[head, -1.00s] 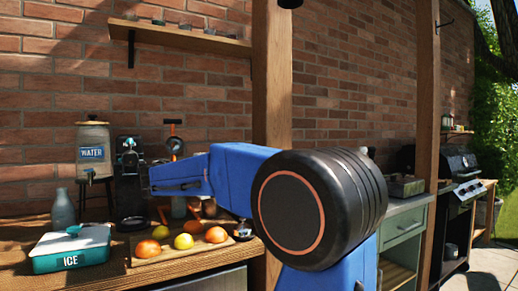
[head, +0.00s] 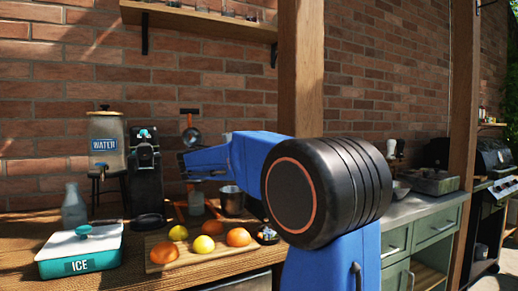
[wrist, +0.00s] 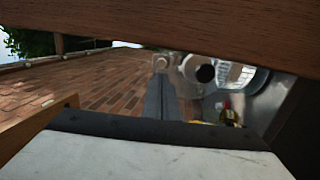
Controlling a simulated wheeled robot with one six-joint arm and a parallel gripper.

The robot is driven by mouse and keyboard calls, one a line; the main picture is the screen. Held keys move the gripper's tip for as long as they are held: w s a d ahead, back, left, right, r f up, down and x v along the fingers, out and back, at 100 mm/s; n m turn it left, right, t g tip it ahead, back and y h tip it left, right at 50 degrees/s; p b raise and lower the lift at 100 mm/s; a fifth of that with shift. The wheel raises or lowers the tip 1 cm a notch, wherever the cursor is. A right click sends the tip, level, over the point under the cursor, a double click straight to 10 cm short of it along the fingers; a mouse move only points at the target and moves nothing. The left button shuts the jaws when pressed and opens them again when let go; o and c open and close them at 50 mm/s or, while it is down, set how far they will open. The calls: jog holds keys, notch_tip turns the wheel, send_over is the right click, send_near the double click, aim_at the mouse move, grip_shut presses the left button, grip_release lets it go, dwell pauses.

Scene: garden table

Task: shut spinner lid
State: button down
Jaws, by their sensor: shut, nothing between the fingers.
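No spinner or spinner lid can be made out in either view. In the head view my blue arm reaches left over the wooden counter (head: 30,221), and its far end is too dark and small to read. In the wrist view my gripper (wrist: 166,98) shows as a narrow grey shape at the middle, shut with nothing held. A blurred shiny metal thing (wrist: 262,100) lies right of it; I cannot tell what it is.
A teal ice box (head: 80,261), a water dispenser (head: 107,143) and a board (head: 212,257) with several fruits stand on the counter. A steel cup (head: 232,201) stands behind the fruit. A wooden post (head: 301,70) rises behind my arm.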

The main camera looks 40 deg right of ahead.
jog(key=x, duration=0.7)
jog(key=shift+s+d, duration=0.1)
jog(key=shift+r, duration=0.1)
jog(key=d+r+y, duration=0.1)
jog(key=d, duration=0.1)
jog(key=s+d+y, duration=0.1)
jog(key=d, duration=0.1)
jog(key=d+r+y, duration=0.1)
jog(key=d, duration=0.1)
jog(key=shift+s+d+r+t, duration=0.1)
jog(key=shift+s+r+t, duration=0.15)
jog(key=shift+r+t, duration=0.1)
jog(key=shift+s+d+r, duration=0.1)
jog(key=shift+d+r, duration=0.05)
jog(key=shift+d, duration=0.45)
jog(key=shift+a, duration=0.1)
